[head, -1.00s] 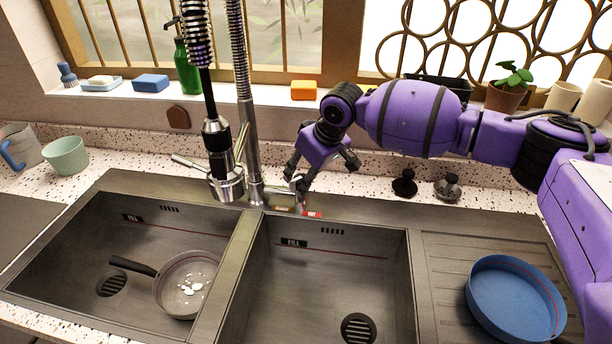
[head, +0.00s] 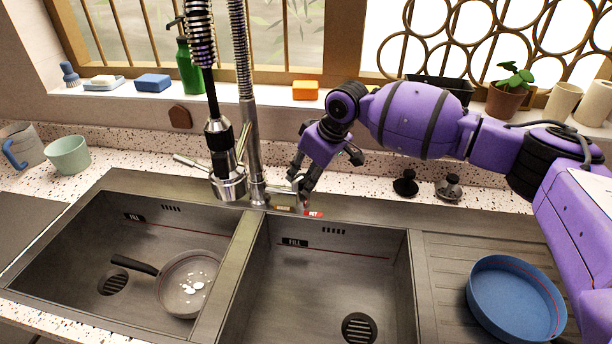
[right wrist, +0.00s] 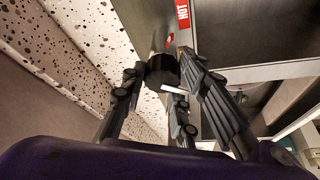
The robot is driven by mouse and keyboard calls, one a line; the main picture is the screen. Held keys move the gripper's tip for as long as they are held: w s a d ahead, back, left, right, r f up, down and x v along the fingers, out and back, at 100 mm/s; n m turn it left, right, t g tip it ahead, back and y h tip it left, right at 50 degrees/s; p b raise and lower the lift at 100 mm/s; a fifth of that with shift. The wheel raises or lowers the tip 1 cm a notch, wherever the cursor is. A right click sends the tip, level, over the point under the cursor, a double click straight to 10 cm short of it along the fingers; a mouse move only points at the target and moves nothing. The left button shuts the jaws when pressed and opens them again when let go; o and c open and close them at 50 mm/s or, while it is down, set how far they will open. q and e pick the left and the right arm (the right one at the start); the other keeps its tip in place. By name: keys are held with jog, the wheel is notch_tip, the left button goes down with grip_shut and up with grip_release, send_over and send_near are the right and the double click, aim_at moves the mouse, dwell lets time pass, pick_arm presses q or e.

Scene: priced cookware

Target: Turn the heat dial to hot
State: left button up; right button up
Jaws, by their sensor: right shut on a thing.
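The heat dial (right wrist: 162,70) is a dark round knob with a white pointer, seen in the right wrist view. A red HOT label (right wrist: 182,14) lies just beyond it and also shows in the head view (head: 313,213) at the back edge of the sink. My right gripper (head: 304,187) reaches down behind the sink, right of the tap. Its dark fingers (right wrist: 163,74) are shut around the dial and partly hide it. In the head view the fingers cover most of the dial. My left gripper is not in view.
The tall spring tap (head: 226,165) stands close to the left of my right gripper. A pan (head: 190,284) lies in the left basin; the right basin (head: 320,290) is empty. A blue pan (head: 510,298) sits on the drainboard.

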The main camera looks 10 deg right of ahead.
jog(key=n, duration=0.2)
jog(key=n+g+y+b, duration=0.1)
jog(key=n, duration=0.1)
jog(key=shift+w+d, duration=0.25)
jog(key=shift+w, duration=0.15)
jog(key=shift+n+g, duration=0.4)
jog(key=shift+n, duration=0.6)
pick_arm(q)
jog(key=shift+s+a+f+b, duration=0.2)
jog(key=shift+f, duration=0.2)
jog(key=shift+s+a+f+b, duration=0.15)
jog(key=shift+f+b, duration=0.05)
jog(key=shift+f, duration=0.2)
pick_arm(e)
jog(key=shift+w+r+n, duration=0.1)
jog(key=shift+r+n, duration=0.05)
jog(key=shift+n, duration=0.35)
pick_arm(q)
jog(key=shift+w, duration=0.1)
pick_arm(e)
jog(key=shift+r, duration=0.1)
jog(key=shift+w, duration=0.1)
jog(key=o, duration=0.8)
jog(key=shift+o, duration=0.9)
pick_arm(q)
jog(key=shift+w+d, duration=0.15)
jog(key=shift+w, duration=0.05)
pick_arm(e)
jog(key=shift+f+g+y, duration=0.2)
jog(key=shift+g+y, duration=0.1)
